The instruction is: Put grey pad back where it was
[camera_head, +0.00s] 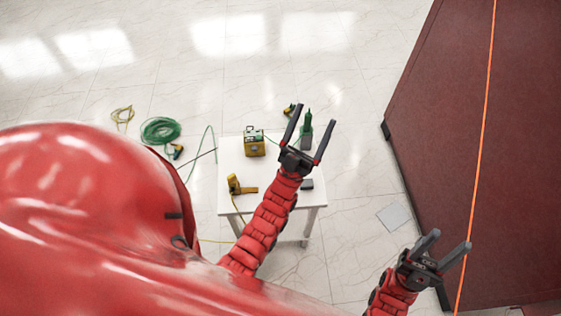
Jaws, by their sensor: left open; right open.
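A flat light grey square pad (395,216) lies on the floor to the right of the white table, near the dark red transformer wall. My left gripper (317,113) is open and empty above the table's right side, up and left of the pad in the picture. My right gripper (452,239) is open and empty in front of the red wall's lower part, right of and below the pad in the picture. Neither gripper touches the pad. A small dark grey block (307,184) lies on the table, partly hidden by my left arm.
The white table (228,178) bears a yellow-green box (254,143), a yellow tool (236,185) and a green device (307,124). A green hose coil (160,130) lies on the floor at left. An orange line (482,120) crosses the red wall (440,110). Floor between table and wall is mostly clear.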

